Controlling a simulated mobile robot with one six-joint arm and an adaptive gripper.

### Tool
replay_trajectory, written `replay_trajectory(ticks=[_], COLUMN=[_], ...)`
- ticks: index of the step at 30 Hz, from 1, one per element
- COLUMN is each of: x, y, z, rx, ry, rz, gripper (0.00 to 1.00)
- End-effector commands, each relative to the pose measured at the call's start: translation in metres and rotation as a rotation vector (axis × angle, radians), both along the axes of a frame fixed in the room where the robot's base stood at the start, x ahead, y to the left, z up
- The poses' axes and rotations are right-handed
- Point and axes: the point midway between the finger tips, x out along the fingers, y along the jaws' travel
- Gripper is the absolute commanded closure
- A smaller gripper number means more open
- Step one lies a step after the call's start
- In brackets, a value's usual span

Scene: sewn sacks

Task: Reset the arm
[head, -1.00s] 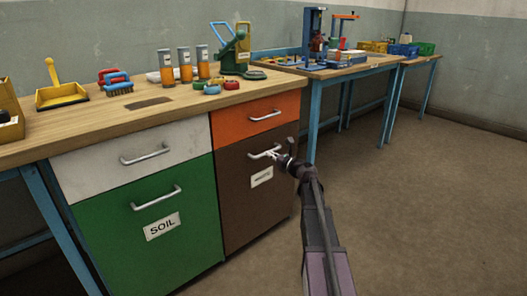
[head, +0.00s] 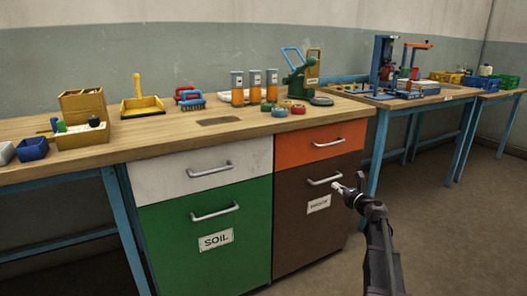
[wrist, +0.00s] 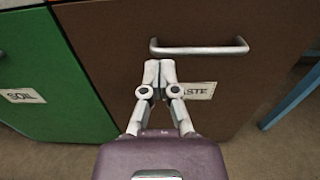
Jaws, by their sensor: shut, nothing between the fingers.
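My gripper (head: 337,187) is in front of the brown drawer (head: 292,225) at the right of the cabinet, close to its metal handle (head: 325,181). In the wrist view the fingers (wrist: 159,66) are shut with their tips together and empty. The handle (wrist: 200,50) shows just beyond and to the right of the tips there; I cannot tell whether they touch it. The brown drawer is closed, and its label is partly hidden behind the fingers in the wrist view.
A green drawer (head: 170,240) labelled SOIL, a white drawer (head: 190,170) and an orange drawer (head: 295,146) are closed. The wooden worktop (head: 110,152) holds a yellow dustpan (head: 142,106), brushes and orange-filled tubes. Open floor (head: 450,220) lies to the right.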

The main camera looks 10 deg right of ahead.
Motion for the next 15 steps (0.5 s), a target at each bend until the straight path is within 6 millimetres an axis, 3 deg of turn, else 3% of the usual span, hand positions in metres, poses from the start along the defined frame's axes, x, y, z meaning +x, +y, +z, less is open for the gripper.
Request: replay_trajectory(ticks=[5, 8, 15], x=[-0.007, -0.015, -0.053], y=[0.024, 0.050, 0.131], z=[-0.004, -0.010, -0.036], rx=[-0.106, -0.234, -0.685], ry=[0.005, 0.008, -0.003], rz=[0.050, 0.111, 0.363], gripper=[1.00, 1.00, 1.00])
